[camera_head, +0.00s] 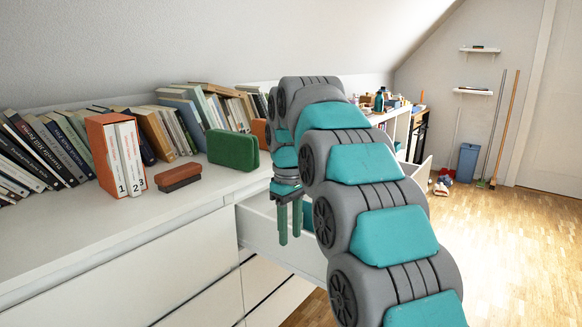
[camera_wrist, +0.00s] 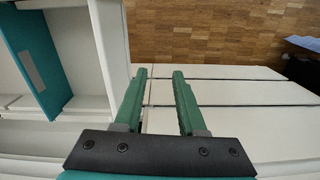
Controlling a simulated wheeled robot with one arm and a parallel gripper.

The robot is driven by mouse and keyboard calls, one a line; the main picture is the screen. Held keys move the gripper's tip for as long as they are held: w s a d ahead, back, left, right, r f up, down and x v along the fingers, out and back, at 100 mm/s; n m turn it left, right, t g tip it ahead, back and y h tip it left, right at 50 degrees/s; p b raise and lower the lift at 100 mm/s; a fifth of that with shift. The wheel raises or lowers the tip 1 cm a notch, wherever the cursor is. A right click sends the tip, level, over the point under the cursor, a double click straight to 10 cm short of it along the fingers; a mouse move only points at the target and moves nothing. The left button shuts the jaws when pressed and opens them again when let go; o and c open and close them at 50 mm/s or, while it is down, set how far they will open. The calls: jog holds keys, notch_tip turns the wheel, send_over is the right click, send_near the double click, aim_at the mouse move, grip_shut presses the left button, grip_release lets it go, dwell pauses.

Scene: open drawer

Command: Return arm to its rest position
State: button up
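My gripper (camera_head: 290,218) hangs with its green fingers pointing down, in front of the dresser and over or beside the open white drawer (camera_head: 262,228) in the head view. In the wrist view my gripper (camera_wrist: 158,88) shows two green fingers apart with nothing between them, so it is open and empty. My grey and teal arm arches from the lower right up and over toward the dresser. The wrist view looks down on white drawer fronts (camera_wrist: 225,92) and the wooden floor. The inside of the drawer is mostly hidden by my arm in the head view.
Open wooden floor (camera_head: 510,245) lies to the right. A blue bin (camera_head: 467,162) stands by the far wall.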

jog(key=s+d+f+m, duration=0.2)
jog(key=s+d, duration=0.3)
jog(key=s, duration=0.4)
jog(key=s+d+f+m, duration=0.25)
jog(key=s+d, duration=0.25)
jog(key=s, duration=0.4)
jog(key=s+d+f+m, duration=0.1)
jog(key=s+f, duration=0.2)
jog(key=s, duration=0.4)
jog(key=s+d+f+m+g, duration=0.1)
jog(key=s+d+f+m, duration=0.1)
jog(key=s, duration=0.5)
jog(key=s+d+f+m, duration=0.2)
jog(key=s+f, duration=0.3)
jog(key=s, duration=0.1)
jog(key=shift+s+g, duration=0.3)
jog(key=shift+s, duration=0.1)
